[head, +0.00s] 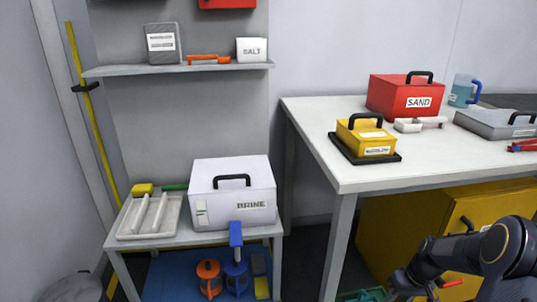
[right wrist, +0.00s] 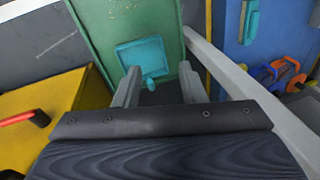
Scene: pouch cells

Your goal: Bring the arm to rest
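My right arm (head: 480,252) reaches in from the lower right of the head view, in front of the yellow cabinet under the white table. In the right wrist view my right gripper (right wrist: 158,84) has its two grey fingers spread apart, with nothing seen between them. Beyond the fingers is a green surface (right wrist: 105,30) with a teal square piece (right wrist: 143,57) on it. I cannot tell the distance to it. My left gripper is not in view.
The yellow cabinet (head: 400,232) with a red handle (right wrist: 18,119) is close to the right arm. The white table (head: 330,150) bears a red SAND box (head: 395,100) and a yellow box (head: 362,140). A white BRINE box (head: 232,190) stands on the left stand.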

